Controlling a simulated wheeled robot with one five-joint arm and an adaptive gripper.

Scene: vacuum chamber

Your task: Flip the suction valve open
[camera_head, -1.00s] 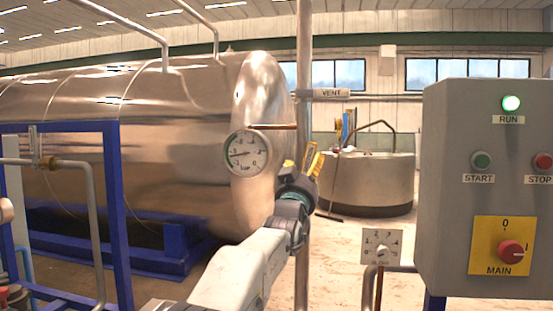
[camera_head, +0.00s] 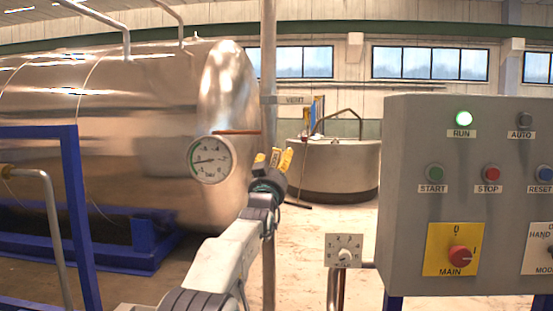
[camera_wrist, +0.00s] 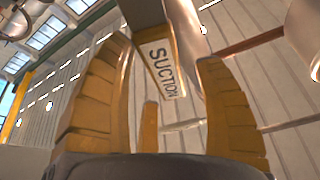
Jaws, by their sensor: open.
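My gripper (camera_head: 280,160) is in front of the right end of the steel tank, beside the vertical pipe. In the wrist view my gripper (camera_wrist: 165,100) is open, with one yellow-brown finger on each side. A white SUCTION label (camera_wrist: 163,68) with yellow-brown edging shows between and beyond the fingers. A narrow yellow-brown upright piece (camera_wrist: 149,127) shows below it; I cannot tell whether it is the valve lever or part of my gripper. I see no clear contact. In the head view the suction valve cannot be made out behind my gripper.
The steel tank (camera_head: 130,120) with a pressure gauge (camera_head: 209,159) stands left on a blue frame. Open floor lies behind.

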